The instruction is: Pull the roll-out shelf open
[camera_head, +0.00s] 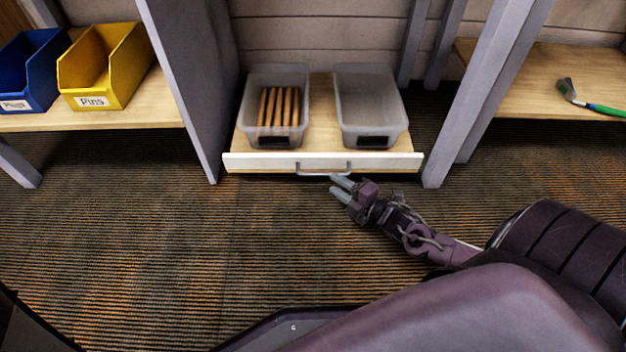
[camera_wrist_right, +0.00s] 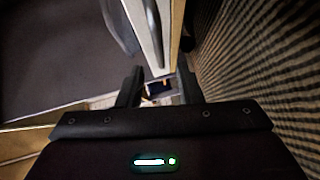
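The roll-out shelf (camera_head: 320,125) sits low between two grey posts, its white front panel (camera_head: 250,162) about level with them. A grey bar handle (camera_head: 322,173) is at the middle of the panel. It also shows in the right wrist view (camera_wrist_right: 153,22), upright in the picture, beyond the fingers and roughly in line with the gap between them. My right gripper (camera_head: 336,185) is open and empty, just in front of the handle's right end. I cannot tell whether a fingertip touches it. My left gripper is not in view.
On the shelf stand a grey bin with several brown sticks (camera_head: 277,108) and an empty grey bin (camera_head: 371,108). Grey posts (camera_head: 185,80) (camera_head: 484,95) flank it. The carpet in front is clear.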

